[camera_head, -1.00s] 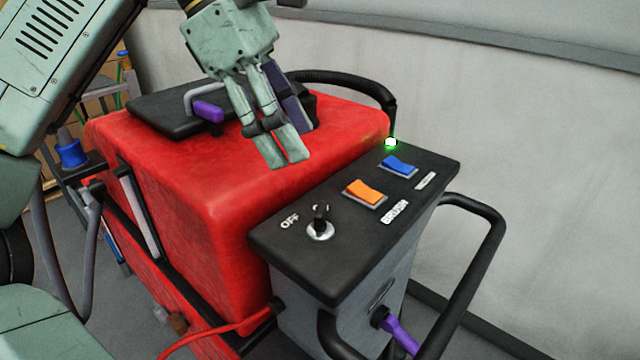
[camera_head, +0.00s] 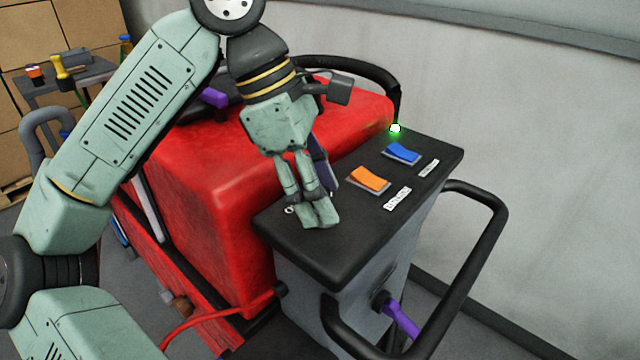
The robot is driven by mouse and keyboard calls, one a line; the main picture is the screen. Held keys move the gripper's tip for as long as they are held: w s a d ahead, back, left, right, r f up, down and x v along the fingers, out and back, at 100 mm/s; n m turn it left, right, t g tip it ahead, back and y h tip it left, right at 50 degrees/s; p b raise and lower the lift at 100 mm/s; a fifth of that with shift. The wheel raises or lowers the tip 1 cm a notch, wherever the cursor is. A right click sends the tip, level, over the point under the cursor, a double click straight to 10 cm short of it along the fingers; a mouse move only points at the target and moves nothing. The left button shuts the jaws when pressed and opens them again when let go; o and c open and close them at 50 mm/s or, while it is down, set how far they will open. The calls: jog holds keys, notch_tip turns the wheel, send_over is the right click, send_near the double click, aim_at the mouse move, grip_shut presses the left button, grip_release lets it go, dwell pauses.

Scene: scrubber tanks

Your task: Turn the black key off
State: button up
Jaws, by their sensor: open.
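The black key on the scrubber's control panel (camera_head: 345,250) is hidden behind my gripper's fingers in this view. Only a bit of its white OFF label (camera_head: 290,209) shows left of the fingers. My gripper (camera_head: 318,220) points down over the key's place near the panel's left end. Its fingers look close together from this angle, but it is open. I cannot tell whether the fingers touch the key or stand around it.
An orange rocker switch (camera_head: 369,179) and a blue rocker switch (camera_head: 402,152) sit farther back on the panel. A green light (camera_head: 395,128) glows at its rear corner. The red tank (camera_head: 215,190) stands to the left, and a black handle (camera_head: 490,235) to the right.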

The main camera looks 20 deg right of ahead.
jog(key=shift+c, duration=0.4)
jog(key=c, duration=1.1)
